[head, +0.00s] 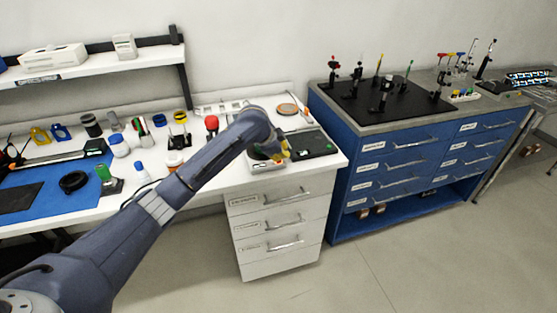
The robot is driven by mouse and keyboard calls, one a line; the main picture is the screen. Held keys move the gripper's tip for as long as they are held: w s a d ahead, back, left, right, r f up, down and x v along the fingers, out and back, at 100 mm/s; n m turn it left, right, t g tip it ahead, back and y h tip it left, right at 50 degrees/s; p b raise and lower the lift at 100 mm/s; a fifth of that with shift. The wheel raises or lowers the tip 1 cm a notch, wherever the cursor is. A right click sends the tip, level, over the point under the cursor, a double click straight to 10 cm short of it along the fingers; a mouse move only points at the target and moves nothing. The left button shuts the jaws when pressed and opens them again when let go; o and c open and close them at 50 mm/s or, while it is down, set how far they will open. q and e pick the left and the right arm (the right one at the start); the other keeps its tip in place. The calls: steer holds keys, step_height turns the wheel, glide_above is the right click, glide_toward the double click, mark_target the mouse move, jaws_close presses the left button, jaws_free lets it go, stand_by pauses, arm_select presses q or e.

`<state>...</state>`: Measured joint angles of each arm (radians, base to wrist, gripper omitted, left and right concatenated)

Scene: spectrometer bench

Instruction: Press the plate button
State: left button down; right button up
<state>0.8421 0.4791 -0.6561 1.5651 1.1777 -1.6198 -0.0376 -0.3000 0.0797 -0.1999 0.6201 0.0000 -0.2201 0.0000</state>
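My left arm comes in from the lower left and reaches across the white bench. Its gripper (281,155) is at the bench's right end, over or just beside a low pale device with a round top (262,166), which may be the plate. The wrist and gripper hide part of this device, and its button cannot be made out. The gripper is small and seen from behind, so its fingers cannot be told as open or shut, nor whether it touches the device. My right gripper is not in view.
A flat black-topped unit (312,143) sits right of the gripper. A red-topped item (211,124) and several bottles and jars stand left of it. A blue mat (60,190) covers the bench's left part. A blue cabinet (400,170) bearing an optical breadboard (355,107) stands right.

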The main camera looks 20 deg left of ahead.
arm_select(q)
steer(key=shift+r, duration=0.55)
steer(key=shift+r, duration=3)
